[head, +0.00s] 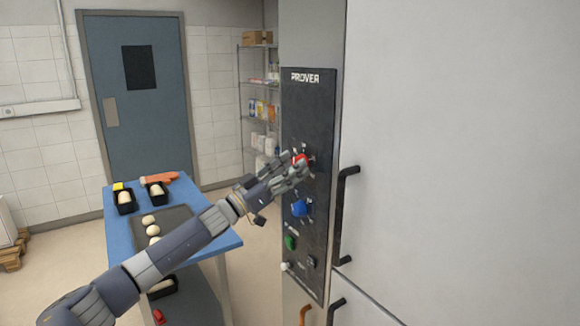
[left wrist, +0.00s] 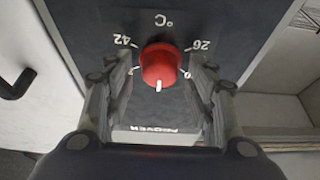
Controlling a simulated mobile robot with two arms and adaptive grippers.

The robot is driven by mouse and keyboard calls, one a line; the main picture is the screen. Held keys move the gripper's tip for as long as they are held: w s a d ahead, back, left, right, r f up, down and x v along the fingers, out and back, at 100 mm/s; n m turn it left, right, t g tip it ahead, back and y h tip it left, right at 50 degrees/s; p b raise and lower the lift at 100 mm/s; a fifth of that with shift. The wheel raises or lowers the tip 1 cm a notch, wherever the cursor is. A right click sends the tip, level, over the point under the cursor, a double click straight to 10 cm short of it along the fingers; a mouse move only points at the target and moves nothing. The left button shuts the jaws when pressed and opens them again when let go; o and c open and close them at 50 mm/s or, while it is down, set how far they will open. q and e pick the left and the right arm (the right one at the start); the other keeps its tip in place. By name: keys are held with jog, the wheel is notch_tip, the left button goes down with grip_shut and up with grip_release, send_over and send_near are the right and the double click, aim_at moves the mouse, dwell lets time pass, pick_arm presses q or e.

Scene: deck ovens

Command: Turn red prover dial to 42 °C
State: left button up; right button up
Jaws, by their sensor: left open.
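The red prover dial (head: 302,159) is on the black PROVER panel (head: 312,110). In the left wrist view the panel appears upside down, and the round red dial (left wrist: 160,63) has a white pointer mark toward the picture bottom, between the numbers. "42" is at the dial's upper left and "26" at its upper right, with "°C" above. The other numbers are mostly hidden by my fingers. My left gripper (head: 296,166) is open at the dial, its fingers (left wrist: 162,72) on either side. I cannot tell whether they touch it. My right gripper is not in view.
Below are a blue knob (head: 299,208), a green knob (head: 290,242) and a small dark knob (head: 313,262). A black door handle (head: 344,215) stands close right of the panel. A blue table (head: 120,228) with dough and black tins lies behind my left arm.

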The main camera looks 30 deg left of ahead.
pick_arm(q)
jog(key=c, duration=1)
jog(key=shift+m, duration=0.3)
jog(key=shift+a+r+m+g+h+p, duration=0.1)
jog(key=shift+m+g+h+p, duration=0.2)
jog(key=shift+m+g, duration=2.7)
jog(key=shift+a+r+m+h+p, duration=0.15)
jog(key=shift+m+h, duration=0.3)
jog(key=shift+m, duration=5.5)
jog(key=shift+d+r+m+g+h+p, duration=0.1)
jog(key=shift+m+g+h, duration=0.25)
jog(key=shift+m+g, duration=2.65)
jog(key=m+t, duration=0.2)
jog(key=m, duration=0.1)
jog(key=shift+t, duration=0.4)
